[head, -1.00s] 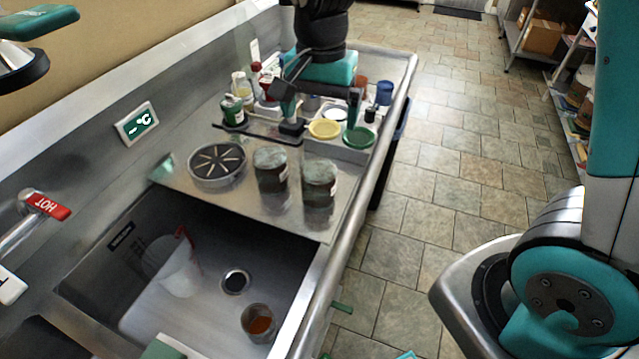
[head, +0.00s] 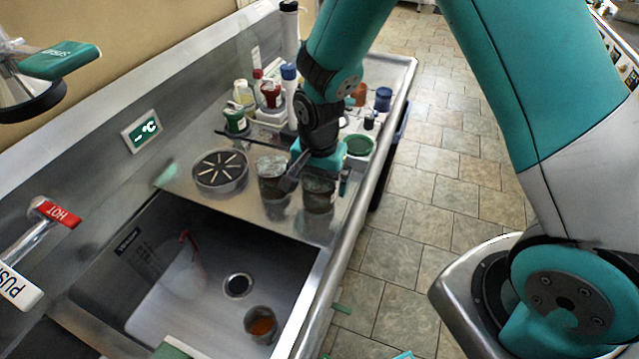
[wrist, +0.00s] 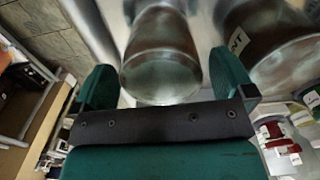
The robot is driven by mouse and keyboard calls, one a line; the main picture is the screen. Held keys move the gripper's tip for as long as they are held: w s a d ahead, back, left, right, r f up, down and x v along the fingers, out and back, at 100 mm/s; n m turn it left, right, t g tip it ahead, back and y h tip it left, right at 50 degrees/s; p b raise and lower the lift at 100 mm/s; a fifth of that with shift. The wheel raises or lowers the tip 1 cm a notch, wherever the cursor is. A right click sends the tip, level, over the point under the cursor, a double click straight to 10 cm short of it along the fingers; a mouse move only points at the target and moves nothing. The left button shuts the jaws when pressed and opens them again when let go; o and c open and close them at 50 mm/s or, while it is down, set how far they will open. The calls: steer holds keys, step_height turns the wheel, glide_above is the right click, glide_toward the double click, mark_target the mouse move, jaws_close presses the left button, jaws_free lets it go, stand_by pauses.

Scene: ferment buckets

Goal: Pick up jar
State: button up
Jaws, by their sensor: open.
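Two dark, dusty glass jars stand side by side on the steel counter in the head view: a left jar (head: 271,180) and a right jar (head: 319,196). My gripper (head: 316,182) is open above and at the right jar, with its fingers to either side and partly hiding it. In the wrist view the near jar (wrist: 160,58) lies between the two green fingers of my gripper (wrist: 164,75), with nothing clamped. The other jar (wrist: 262,35), with a white label, is just outside the right finger.
A round slotted strainer (head: 220,170) sits left of the jars. Bottles (head: 236,120) and a green lid (head: 358,145) stand behind. The sink (head: 190,265) in front holds a translucent jug (head: 183,272) and a glass with orange contents (head: 261,322).

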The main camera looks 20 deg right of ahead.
steer(key=shift+w+f, duration=0.1)
steer(key=shift+f, duration=1.35)
steer(key=c, duration=1.1)
steer(key=shift+o, duration=0.2)
